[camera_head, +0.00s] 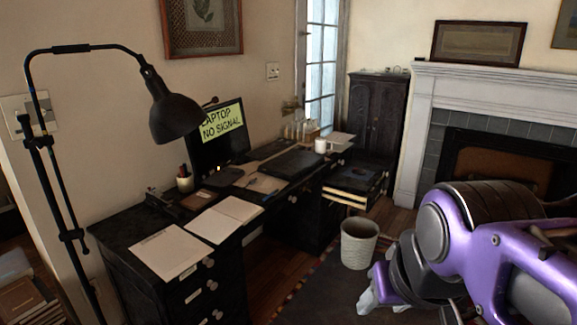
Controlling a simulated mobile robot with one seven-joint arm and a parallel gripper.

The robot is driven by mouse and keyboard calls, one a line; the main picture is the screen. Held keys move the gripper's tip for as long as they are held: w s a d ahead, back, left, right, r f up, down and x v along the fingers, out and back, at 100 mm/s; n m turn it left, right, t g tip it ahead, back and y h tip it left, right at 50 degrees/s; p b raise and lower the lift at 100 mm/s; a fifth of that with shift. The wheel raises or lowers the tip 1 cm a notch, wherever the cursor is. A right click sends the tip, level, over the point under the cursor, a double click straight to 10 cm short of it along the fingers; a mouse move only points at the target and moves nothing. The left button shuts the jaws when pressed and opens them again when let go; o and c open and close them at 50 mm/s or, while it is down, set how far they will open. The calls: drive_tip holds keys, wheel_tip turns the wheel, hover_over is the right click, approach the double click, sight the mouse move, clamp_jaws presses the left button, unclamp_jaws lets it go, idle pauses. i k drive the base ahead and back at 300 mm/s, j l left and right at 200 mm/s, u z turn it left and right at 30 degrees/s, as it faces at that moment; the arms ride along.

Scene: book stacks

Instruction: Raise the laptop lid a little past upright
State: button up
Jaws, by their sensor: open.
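A dark, flat, closed-looking slab (291,164), which seems to be the laptop with its lid down, lies on the black desk (122,226) right of the monitor. It is small and dark here, so I cannot make out its hinge or lid edge. My gripper (368,298) shows partly at the lower right, below my purple arm. It is open, with nothing seen in it. It is in front of the desk, well apart from the laptop, near the waste bin.
A black lamp (177,115) rises at the left. Papers (171,253), a pen cup (184,181) and a white mug (320,146) are on the desk. A bin (359,245) stands on the floor.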

sight(290, 163)
drive_tip(key=i, duration=1.9)
drive_tip(key=l+z, duration=0.05)
drive_tip(key=l, duration=0.1)
